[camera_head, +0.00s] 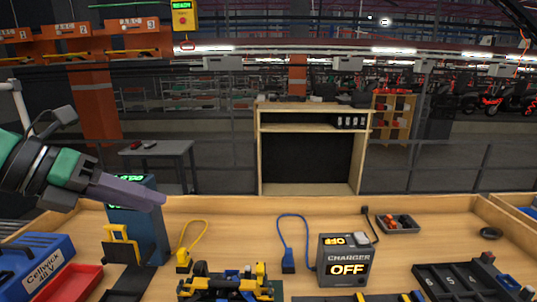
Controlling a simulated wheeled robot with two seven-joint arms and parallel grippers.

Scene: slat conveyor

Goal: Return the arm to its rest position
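My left arm comes in from the left edge. Its gripper (150,197) is raised above the left part of the wooden bench (215,212) and points right. It shows side-on as one tapering grey-purple shape, so I cannot tell whether the fingers are apart. I see nothing hanging from it. It partly covers a dark blue box with a green display (150,235) behind or below it. My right gripper is not in view.
On the bench stand a charger reading OFF (346,262), a blue Cellwick case (35,268), a red tray (75,283), a black-and-yellow device (225,284), yellow (183,258) and blue (289,258) cable plugs, a small parts tray (397,225) and a black slotted tray (460,283).

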